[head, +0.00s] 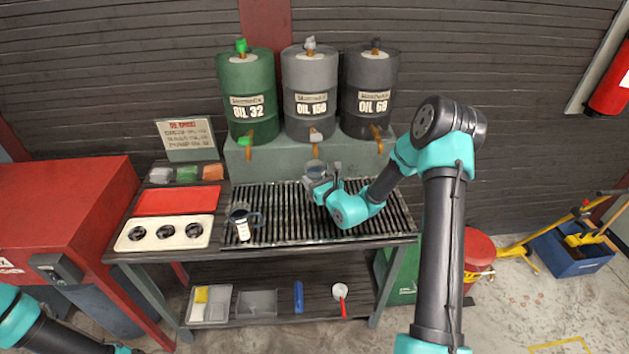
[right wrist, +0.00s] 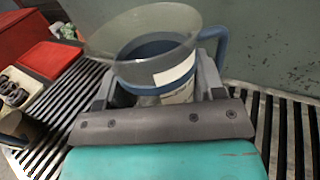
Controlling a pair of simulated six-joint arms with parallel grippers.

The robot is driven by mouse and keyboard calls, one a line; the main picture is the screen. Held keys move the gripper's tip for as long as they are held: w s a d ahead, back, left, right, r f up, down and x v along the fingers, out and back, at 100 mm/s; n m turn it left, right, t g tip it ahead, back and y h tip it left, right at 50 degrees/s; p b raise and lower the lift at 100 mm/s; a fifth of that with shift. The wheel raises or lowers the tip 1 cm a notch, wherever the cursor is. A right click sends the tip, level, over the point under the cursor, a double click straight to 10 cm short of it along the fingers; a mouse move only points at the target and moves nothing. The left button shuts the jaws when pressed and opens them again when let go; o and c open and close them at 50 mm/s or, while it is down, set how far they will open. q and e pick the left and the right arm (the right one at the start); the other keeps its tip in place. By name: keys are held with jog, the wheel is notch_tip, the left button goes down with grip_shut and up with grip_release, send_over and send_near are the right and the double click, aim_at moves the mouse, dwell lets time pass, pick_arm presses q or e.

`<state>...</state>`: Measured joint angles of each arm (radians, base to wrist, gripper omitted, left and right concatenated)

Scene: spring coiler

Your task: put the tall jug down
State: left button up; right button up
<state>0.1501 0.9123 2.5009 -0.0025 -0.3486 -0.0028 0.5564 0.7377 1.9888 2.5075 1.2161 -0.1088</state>
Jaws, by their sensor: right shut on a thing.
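The jug in my right gripper (head: 321,182) is clear, with a white label and a blue handle. In the head view this jug (head: 315,168) is over the back of the slatted grate (head: 285,230), in front of the drums. The right wrist view shows the jug (right wrist: 150,62) upright between the two fingers, one on each side, mouth up. Its base is hidden, so I cannot tell whether it touches the slats. A second jug (head: 243,229) with a dark handle stands on the grate further left. Only part of my left arm shows at the bottom left.
Drums marked OIL 32 (head: 247,90), OIL 150 (head: 310,85) and OIL 68 (head: 368,85) stand on a grey ledge behind the grate, taps facing forward. A cream tray (head: 165,246) and a red tray (head: 178,201) lie left. The grate's front middle is clear.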

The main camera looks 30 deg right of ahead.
jog(key=shift+f, duration=0.3)
jog(key=shift+f, duration=0.1)
jog(key=o, duration=1)
jog(key=s, duration=1.2)
jog(key=shift+d, duration=0.2)
